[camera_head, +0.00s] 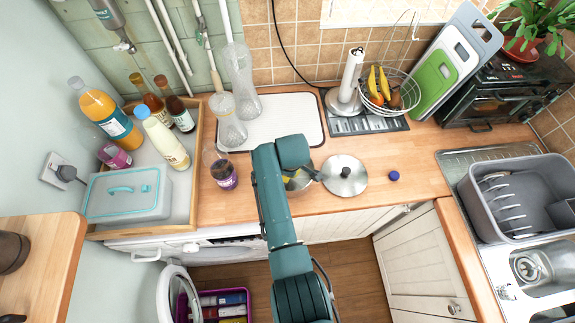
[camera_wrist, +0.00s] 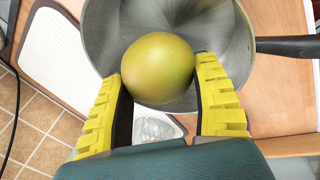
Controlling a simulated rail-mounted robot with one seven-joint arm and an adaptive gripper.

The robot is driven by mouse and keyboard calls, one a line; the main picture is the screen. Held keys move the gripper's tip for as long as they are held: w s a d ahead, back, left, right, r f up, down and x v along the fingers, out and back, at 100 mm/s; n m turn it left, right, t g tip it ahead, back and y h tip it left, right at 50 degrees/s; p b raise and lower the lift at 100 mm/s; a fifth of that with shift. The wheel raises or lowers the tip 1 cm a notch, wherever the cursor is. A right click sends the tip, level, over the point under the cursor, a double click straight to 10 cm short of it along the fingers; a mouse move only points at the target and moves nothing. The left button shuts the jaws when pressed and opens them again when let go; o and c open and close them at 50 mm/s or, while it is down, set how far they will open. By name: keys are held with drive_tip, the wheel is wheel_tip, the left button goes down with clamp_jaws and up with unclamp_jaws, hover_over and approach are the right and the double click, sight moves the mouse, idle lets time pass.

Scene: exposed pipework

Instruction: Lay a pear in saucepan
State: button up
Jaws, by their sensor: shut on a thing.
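The pear (camera_wrist: 158,68), greenish yellow and round from this side, is between the two yellow fingers of my gripper (camera_wrist: 160,85) in the wrist view. My gripper is shut on it. The saucepan (camera_wrist: 225,35), grey metal with a dark handle (camera_wrist: 290,46), lies behind the pear in the wrist view. The pear appears over or within its opening; I cannot tell whether it touches the bottom. In the head view my arm hides most of the saucepan (camera_head: 300,183) and the pear.
A silver lid (camera_head: 344,178) lies right of the saucepan, with a small blue cap (camera_head: 394,176) beyond. A dark jar (camera_head: 220,170) stands to the left. Behind are a white board (camera_head: 285,122), a paper roll holder (camera_head: 347,85) and a fruit basket (camera_head: 388,92).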

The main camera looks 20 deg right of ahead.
drive_tip(key=shift+f+b, duration=1.75)
drive_tip(key=shift+f, duration=0.35)
idle(0.7)
idle(0.5)
drive_tip(key=o, duration=1.2)
drive_tip(key=shift+o, duration=0.2)
wheel_tip(320, 180, up, 10)
drive_tip(key=shift+r, duration=0.1)
